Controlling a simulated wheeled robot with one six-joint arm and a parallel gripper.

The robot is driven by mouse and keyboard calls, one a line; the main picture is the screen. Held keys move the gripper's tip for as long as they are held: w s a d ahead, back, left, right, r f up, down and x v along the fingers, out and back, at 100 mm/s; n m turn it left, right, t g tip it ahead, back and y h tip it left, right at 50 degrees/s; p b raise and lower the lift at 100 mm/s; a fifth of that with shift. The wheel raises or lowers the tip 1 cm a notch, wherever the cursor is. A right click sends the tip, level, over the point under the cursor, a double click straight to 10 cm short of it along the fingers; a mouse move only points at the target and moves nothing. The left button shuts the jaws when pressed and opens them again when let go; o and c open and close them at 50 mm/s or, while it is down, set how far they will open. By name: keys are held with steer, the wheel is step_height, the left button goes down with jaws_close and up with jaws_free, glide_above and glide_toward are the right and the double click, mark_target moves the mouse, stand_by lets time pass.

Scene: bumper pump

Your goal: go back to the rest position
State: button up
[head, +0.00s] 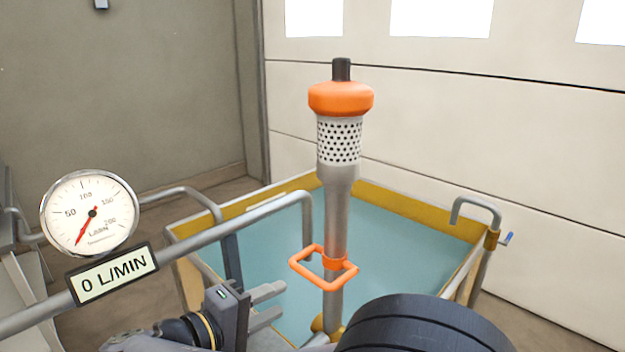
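My gripper (276,304) is at the bottom centre of the head view. Its two grey fingers point right with a gap between them, and nothing shows in the gap. The pump (338,215) stands upright to the right of the gripper, with an orange bumper (341,98), a black top and a perforated white section. Its orange loop handle (308,272) is just above and right of the fingers in the picture, apart from them. The pump's lower end is partly hidden by my dark arm part.
A tank (410,208) with a yellow rim and blue-green inside stands around the pump. A grey pipe (215,231) crosses at left, with a round gauge (90,213) near zero and a "0 L/MIN" display (112,273). A hooked pipe (480,202) stands at right.

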steer(key=x, duration=0.4)
steer(key=shift+w+d+f, duration=0.15)
steer(key=shift+w+d, duration=0.05)
steer(key=shift+w, duration=0.1)
